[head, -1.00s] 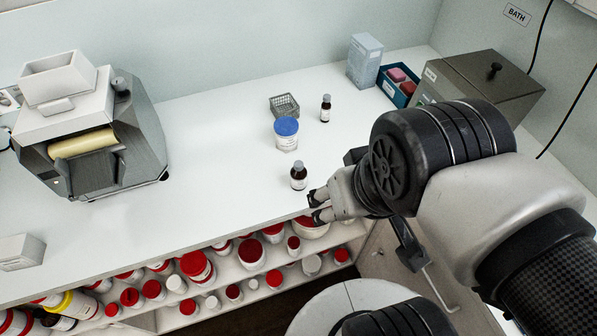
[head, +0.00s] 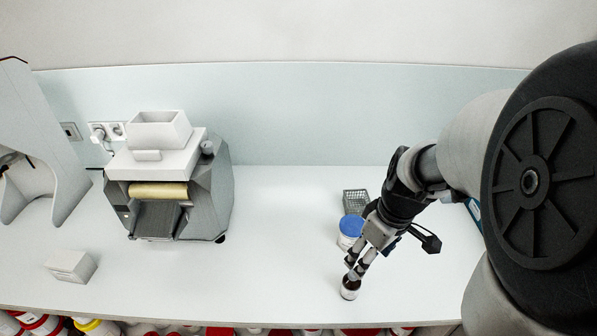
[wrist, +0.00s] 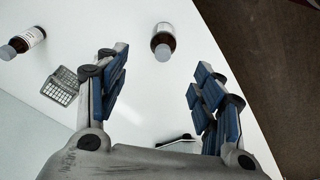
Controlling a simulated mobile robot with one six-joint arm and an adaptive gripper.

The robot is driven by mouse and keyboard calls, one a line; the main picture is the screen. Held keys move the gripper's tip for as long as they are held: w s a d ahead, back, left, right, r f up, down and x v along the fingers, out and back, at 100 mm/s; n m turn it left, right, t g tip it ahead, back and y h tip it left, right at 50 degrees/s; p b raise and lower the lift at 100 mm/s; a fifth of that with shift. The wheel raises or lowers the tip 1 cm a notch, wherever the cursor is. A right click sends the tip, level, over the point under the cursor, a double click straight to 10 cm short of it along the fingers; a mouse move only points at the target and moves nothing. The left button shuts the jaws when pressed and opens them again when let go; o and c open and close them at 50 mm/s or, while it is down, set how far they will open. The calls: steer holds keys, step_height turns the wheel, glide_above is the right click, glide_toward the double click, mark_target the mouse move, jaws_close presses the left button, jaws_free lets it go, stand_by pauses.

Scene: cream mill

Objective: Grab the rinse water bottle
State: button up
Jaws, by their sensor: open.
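A small brown bottle with a grey cap and white label (head: 349,291) stands near the counter's front edge. It also shows in the wrist view (wrist: 163,43), ahead of and between my fingers. A second, similar brown bottle (wrist: 27,41) is at the upper left of the wrist view. I cannot read either label, so I cannot tell which is the rinse water. My gripper (head: 357,270) is open and points down over the front bottle, its fingertips close to the cap. In the wrist view my gripper (wrist: 161,62) has nothing between its blue pads.
A grey mill with a yellowish roller (head: 170,190) stands left. The counter between the mill and tub is clear. Red-lidded jars (head: 220,331) are below the edge.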

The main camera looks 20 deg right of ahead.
mark_target(350, 281)
steer(key=f+b, duration=0.1)
steer(key=f, duration=0.2)
steer(key=w+f+b, duration=0.1)
steer(key=f, duration=0.2)
steer(key=f+b, duration=0.1)
steer(key=f, duration=0.2)
steer(key=shift+w+a+f, duration=0.15)
steer(key=shift+a, duration=0.15)
steer(key=shift+w+a+f+b, duration=0.2)
steer(key=shift+f+b, duration=0.2)
steer(key=shift+f, duration=0.45)
steer(key=shift+w+a+f+b, duration=0.15)
steer(key=shift+f+b, duration=0.2)
steer(key=shift+f, duration=0.55)
steer(key=shift+w+a+f+b, duration=0.2)
steer(key=shift+f+b, duration=0.2)
steer(key=shift+f, duration=0.45)
steer(key=shift+r, duration=0.1)
steer(key=c, duration=1.1)
steer(key=shift+c, duration=0.2)
